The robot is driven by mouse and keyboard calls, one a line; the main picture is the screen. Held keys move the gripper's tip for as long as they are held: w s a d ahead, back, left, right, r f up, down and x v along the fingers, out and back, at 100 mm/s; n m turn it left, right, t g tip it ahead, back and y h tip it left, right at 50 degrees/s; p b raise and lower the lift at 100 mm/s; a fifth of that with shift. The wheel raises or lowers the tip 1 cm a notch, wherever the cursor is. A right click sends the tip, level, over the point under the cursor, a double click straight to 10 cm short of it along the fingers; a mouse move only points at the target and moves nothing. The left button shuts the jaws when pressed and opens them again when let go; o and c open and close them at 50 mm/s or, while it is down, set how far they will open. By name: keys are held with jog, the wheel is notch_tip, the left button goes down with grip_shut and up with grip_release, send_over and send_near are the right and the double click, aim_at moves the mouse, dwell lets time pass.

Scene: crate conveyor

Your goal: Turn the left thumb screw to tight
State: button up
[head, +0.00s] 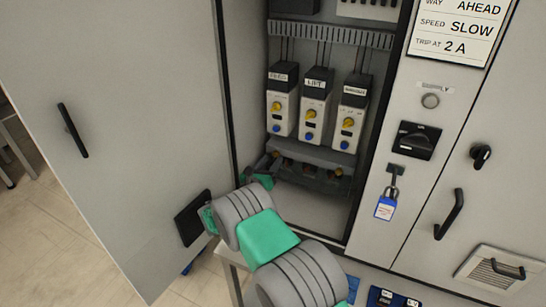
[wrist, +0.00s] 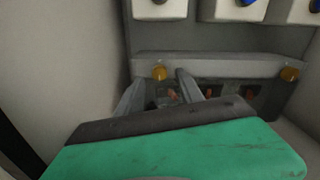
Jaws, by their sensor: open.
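The left thumb screw (wrist: 159,73) is a small round orange-yellow knob at the left end of a grey bar (wrist: 225,68) in the wrist view. The right thumb screw (wrist: 289,74) sits at the bar's right end, and it shows in the head view (head: 338,172). My gripper (wrist: 157,82) is open. Its two grey fingers point toward the left screw, one to each side and slightly below it in the picture. Nothing is held, and I cannot tell whether the fingers touch the screw. In the head view my gripper (head: 264,166) is inside the cabinet's lower left.
Three labelled units with yellow and blue knobs, the left one (head: 282,103) among them, stand above the bar. The open cabinet door (head: 130,130) is at left. A black rotary switch (head: 416,140) and blue padlock (head: 385,207) are at right.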

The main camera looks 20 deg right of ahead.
jog(key=shift+x, duration=0.9)
jog(key=shift+c, duration=0.2)
grip_shut()
